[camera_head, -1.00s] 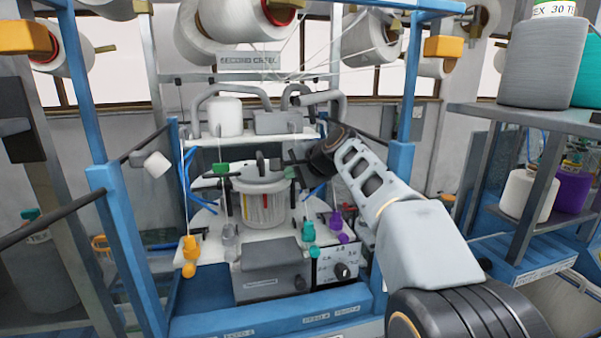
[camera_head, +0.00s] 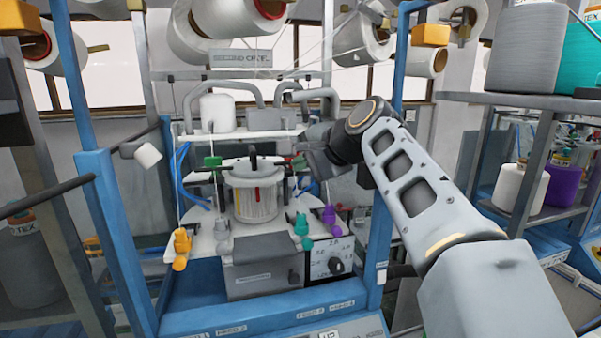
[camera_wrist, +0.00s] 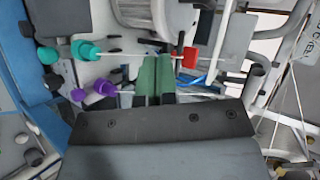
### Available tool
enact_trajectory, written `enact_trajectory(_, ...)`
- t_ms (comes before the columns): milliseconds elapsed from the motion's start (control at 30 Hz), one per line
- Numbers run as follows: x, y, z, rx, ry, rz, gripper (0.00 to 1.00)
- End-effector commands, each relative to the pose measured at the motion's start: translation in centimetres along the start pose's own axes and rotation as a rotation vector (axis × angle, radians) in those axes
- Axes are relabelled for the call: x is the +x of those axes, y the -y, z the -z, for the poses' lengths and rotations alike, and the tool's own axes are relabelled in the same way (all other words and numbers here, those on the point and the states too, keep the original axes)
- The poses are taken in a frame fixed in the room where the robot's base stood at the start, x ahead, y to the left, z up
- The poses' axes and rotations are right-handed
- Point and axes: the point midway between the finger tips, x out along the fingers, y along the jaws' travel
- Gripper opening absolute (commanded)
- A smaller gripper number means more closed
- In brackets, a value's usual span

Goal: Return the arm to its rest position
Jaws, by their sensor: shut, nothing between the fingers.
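My arm (camera_head: 405,180) reaches in from the lower right toward the knitting machine. My gripper is at its end, right of the machine's round cylinder (camera_head: 254,196); its fingertips are hard to make out in the head view. In the wrist view the two green fingers (camera_wrist: 155,78) lie side by side, shut and empty. They are close to thin white rods with a red piece (camera_wrist: 190,57), a teal piece (camera_wrist: 84,50) and a purple piece (camera_wrist: 104,88). I cannot tell whether the fingers touch the rods.
Blue frame posts (camera_head: 112,240) stand at both sides of the machine. Large yarn cones (camera_head: 225,35) hang above. A rack with grey (camera_head: 528,55) and purple (camera_head: 562,186) cones stands at the right. An orange piece (camera_head: 181,245) is at the machine's front left.

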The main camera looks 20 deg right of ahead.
Motion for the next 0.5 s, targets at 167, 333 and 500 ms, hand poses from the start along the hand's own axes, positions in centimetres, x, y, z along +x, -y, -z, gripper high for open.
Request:
enact_trajectory(167, -1.6, 0.1, -1.0, -0.003, 0.003, -0.001, 0.00)
enact_trajectory(333, -1.0, -2.8, -2.0, -0.082, -0.005, -0.074, 0.00)
enact_trajectory(500, 1.1, -11.6, -4.0, -0.330, -0.006, -0.277, 0.00)
